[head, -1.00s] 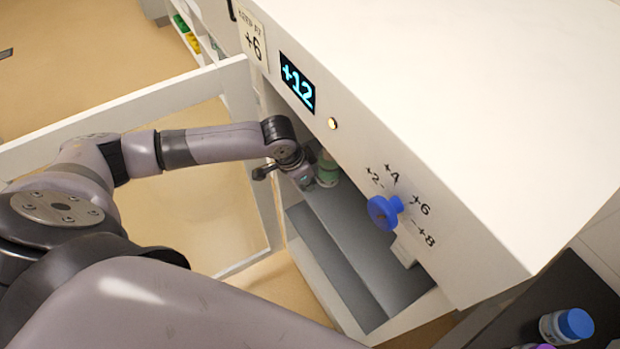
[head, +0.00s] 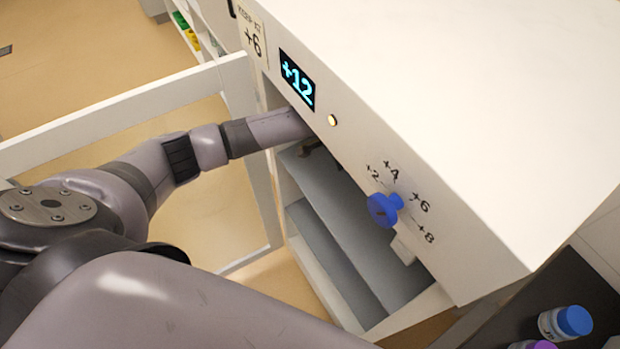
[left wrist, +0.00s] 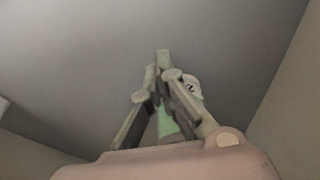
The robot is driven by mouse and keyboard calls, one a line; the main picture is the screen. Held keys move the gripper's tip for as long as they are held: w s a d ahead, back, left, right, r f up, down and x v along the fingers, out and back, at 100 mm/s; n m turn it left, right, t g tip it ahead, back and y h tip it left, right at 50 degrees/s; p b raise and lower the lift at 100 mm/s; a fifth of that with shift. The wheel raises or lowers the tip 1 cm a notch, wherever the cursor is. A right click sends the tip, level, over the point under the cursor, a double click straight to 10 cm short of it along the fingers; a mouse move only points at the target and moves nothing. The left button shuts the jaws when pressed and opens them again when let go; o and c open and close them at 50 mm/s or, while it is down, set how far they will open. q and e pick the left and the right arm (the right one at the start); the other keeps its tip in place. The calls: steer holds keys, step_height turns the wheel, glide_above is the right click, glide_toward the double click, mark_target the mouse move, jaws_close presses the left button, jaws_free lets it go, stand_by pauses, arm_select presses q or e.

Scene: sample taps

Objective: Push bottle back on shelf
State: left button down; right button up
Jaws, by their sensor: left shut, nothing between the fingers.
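My left arm reaches through the open front of the white cabinet in the head view, and its gripper is mostly hidden there behind the cabinet front. In the left wrist view my left gripper (left wrist: 160,74) is shut, with nothing held between its fingers. A green patch (left wrist: 167,124), apparently the bottle, shows between and behind the fingers, with a pale piece (left wrist: 192,86) beside the right finger. The fingers cover most of it, so I cannot tell whether they touch it. The bottle is hidden in the head view. The grey shelf (head: 335,195) is partly visible inside. My right gripper is not in view.
The cabinet door (head: 130,105) stands open at the left, beside my arm. The cabinet front carries a display (head: 298,80) reading +12 and a blue knob (head: 384,209). A blue-capped bottle (head: 566,323) stands on a dark surface at the lower right.

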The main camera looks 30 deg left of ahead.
arm_select(q)
steer(key=w+d, duration=0.1)
steer(key=w, duration=0.1)
steer(key=w+d+b, duration=0.1)
steer(key=w, duration=0.1)
steer(key=w+d+b, duration=0.1)
steer(key=w+d, duration=0.1)
steer(key=shift+w, duration=0.15)
steer(key=shift+r, duration=0.2)
steer(key=shift+v, duration=1.15)
steer(key=s+a, duration=0.2)
steer(key=s, duration=0.1)
steer(key=s+a, duration=0.2)
steer(key=s, duration=0.1)
steer(key=s+a, duration=0.2)
steer(key=s, duration=0.1)
steer(key=shift+s+a+r, duration=0.1)
steer(key=shift+s+r, duration=0.05)
steer(key=shift+s, duration=0.15)
steer(key=shift+s+a, duration=0.2)
steer(key=shift+s, duration=0.15)
